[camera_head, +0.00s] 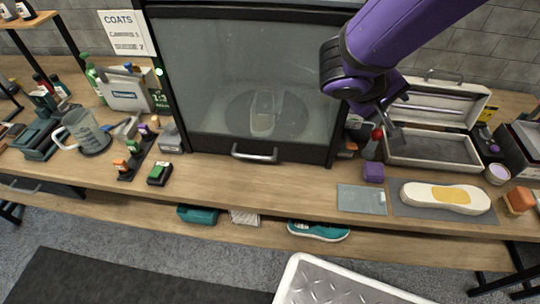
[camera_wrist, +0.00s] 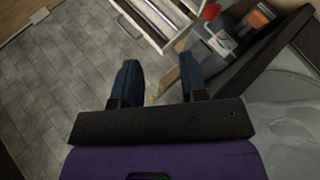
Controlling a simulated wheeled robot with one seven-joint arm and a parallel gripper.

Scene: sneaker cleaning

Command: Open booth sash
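The booth (camera_head: 338,118) stands at the back of the bench with its dark-framed glass sash (camera_head: 210,70) down. A silver bar handle (camera_head: 254,153) sits on the sash's lower edge. Behind the glass, a pale shoe (camera_head: 264,112) stands on a round dark turntable. My gripper (camera_wrist: 159,62) is open in the wrist view, its two dark fingers apart with nothing between them. In the head view my purple arm comes in from the upper right, and the gripper is to the right of the booth, well away from the handle. Its fingertips are hard to make out there.
An open grey case (camera_head: 432,148), a red-topped bottle (camera_head: 371,143) and a purple block (camera_head: 373,171) are right of the booth. A shoe sole (camera_head: 445,197) lies on a grey mat in front. Bottles, a jug (camera_head: 84,131) and brushes crowd the left. Bench before the handle is clear.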

